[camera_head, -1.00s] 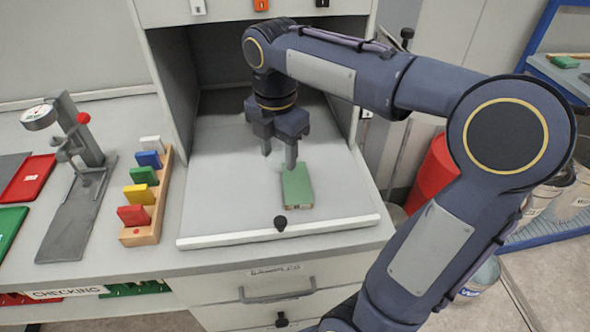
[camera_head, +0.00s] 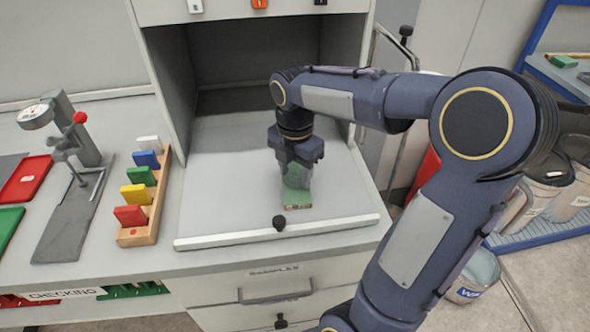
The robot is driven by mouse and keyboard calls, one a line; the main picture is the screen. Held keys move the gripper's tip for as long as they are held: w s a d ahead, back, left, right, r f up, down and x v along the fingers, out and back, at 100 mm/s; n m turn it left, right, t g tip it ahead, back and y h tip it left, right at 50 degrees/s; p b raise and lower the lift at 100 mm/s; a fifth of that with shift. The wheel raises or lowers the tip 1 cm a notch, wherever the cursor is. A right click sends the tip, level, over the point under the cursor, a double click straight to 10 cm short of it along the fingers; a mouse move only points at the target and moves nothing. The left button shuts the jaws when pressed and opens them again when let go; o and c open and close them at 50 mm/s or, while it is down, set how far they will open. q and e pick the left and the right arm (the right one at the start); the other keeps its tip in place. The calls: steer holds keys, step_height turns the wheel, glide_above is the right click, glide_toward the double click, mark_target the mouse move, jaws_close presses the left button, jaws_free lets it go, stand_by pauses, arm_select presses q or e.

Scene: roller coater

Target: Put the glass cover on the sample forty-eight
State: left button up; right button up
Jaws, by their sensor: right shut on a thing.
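A green block (camera_head: 297,198), which looks like the sample, lies on the pale floor of the open cabinet, near its front. No number is readable on it. My right gripper (camera_head: 295,178) points down just over the block's far part, its fingers shut on a clear, faint thing, apparently the glass cover (camera_head: 298,172). The cover's edges are hard to make out, and I cannot tell whether it touches the block. My left gripper is not in view.
To the left stand a wooden rack (camera_head: 140,236) of coloured blocks and a dial gauge stand (camera_head: 75,160). The cabinet floor left of the gripper is clear.

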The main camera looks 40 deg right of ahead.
steer(key=shift+f, duration=0.2)
steer(key=o, duration=1)
steer(key=shift+c, duration=0.2)
